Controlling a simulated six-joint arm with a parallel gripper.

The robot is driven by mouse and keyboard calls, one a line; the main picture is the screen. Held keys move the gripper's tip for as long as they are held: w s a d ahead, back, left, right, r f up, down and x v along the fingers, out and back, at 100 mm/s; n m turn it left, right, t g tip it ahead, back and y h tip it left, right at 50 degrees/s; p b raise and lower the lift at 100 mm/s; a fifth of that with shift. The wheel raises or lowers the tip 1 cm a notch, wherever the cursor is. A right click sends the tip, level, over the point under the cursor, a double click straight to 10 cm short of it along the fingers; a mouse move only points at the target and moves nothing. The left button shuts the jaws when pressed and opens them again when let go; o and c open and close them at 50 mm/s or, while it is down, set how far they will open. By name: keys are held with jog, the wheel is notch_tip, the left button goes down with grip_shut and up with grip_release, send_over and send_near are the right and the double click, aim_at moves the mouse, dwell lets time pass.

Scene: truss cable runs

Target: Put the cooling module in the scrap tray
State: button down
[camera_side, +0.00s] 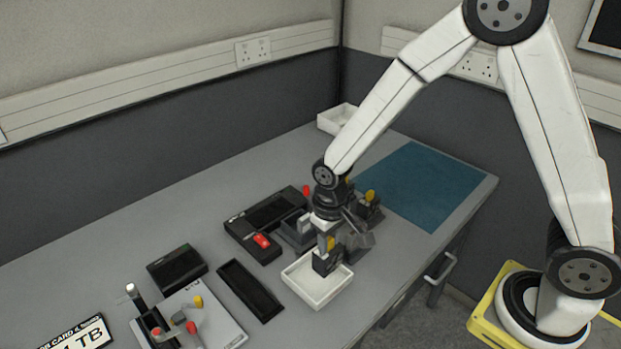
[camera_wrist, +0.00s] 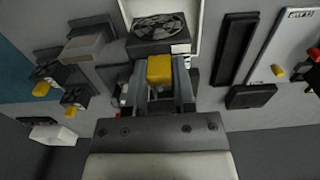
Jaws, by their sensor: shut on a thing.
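The cooling module (camera_side: 325,263) is a dark block with a yellow handle; its round fan (camera_wrist: 160,25) shows in the wrist view. My gripper (camera_side: 327,233) points down, and its two fingers (camera_wrist: 160,84) are shut on the yellow handle (camera_wrist: 159,69). The module is upright, at or within the opening of a white open tray (camera_side: 309,296) at the front of the bench. The tray's white rim (camera_wrist: 197,25) frames the module in the wrist view. I cannot tell whether the module touches the tray floor.
A dark bay unit with a red lever (camera_side: 262,241) and several dark modules stand close behind and beside the tray. A long black tray (camera_side: 250,290) lies to its left, with a grey fixture plate (camera_side: 222,326) beyond. A second white tray (camera_side: 337,119) sits at the back. The blue mat (camera_side: 425,185) is clear.

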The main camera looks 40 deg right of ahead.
jog(key=shift+w+a+f, duration=0.15)
jog(key=shift+w+f, duration=0.95)
jog(key=shift+f, duration=0.2)
jog(key=shift+w+f, duration=0.1)
jog(key=shift+f, duration=0.05)
jog(key=shift+w+f, duration=0.15)
jog(key=shift+f, duration=1.55)
jog(key=shift+f, duration=0.4)
jog(key=shift+c, duration=2.2)
grip_release()
jog(key=shift+r, duration=0.2)
notch_tip(320, 180, up, 12)
jog(key=shift+r, duration=0.2)
